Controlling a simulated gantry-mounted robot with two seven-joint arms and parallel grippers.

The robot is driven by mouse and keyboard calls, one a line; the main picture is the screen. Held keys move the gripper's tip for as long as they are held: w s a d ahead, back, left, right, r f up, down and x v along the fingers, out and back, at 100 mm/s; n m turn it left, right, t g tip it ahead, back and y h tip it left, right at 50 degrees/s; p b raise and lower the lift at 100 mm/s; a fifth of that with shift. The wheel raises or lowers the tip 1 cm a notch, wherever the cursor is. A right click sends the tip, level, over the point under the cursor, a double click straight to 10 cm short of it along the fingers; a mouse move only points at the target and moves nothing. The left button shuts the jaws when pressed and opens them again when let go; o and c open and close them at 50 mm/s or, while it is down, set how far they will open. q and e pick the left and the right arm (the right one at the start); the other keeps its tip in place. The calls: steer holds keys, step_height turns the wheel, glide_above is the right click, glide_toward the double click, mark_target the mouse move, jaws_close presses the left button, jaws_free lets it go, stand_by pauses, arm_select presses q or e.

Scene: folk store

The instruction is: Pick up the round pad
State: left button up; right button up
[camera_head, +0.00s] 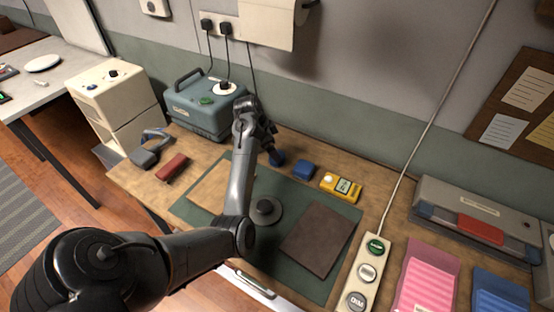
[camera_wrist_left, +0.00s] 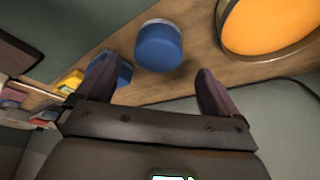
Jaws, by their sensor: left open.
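My left gripper (camera_head: 266,137) is near the back of the workbench, right of the teal machine. In the left wrist view its two fingers (camera_wrist_left: 154,82) are spread, with nothing between them. Beyond the gap is a blue round piece (camera_wrist_left: 158,48) with a pale rim. It also shows in the head view (camera_head: 277,158), just beside the gripper. A large orange round disc (camera_wrist_left: 268,25) with a metal rim is cut off at the top right of the wrist view. I cannot tell which round thing is the pad. My right gripper is out of view.
A blue block (camera_head: 303,170) and a yellow meter (camera_head: 341,187) stand right of the gripper. The teal machine (camera_head: 203,104) stands left. A green mat (camera_head: 296,275) carries a grey knobbed disc (camera_head: 265,210) and a brown sheet (camera_head: 317,238). A button strip (camera_head: 367,271) is farther right.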

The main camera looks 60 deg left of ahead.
arm_select(q)
steer(key=b+x, duration=0.1)
steer(key=x, duration=0.3)
steer(key=shift+d+f, duration=0.2)
steer(key=shift+f, duration=0.2)
steer(key=shift+c, duration=0.4)
steer(key=c, duration=1.1)
steer(key=shift+o, duration=0.2)
steer(key=shift+r, duration=0.15)
steer(key=shift+r, duration=0.85)
step_height(320, 180, up, 2)
steer(key=shift+r+p, duration=0.25)
steer(key=shift+p, duration=0.35)
steer(key=w+d+r+p, duration=0.2)
steer(key=d+r, duration=0.4)
steer(key=d, duration=0.5)
steer(key=shift+w+r, duration=0.3)
steer(key=shift+w, duration=0.45)
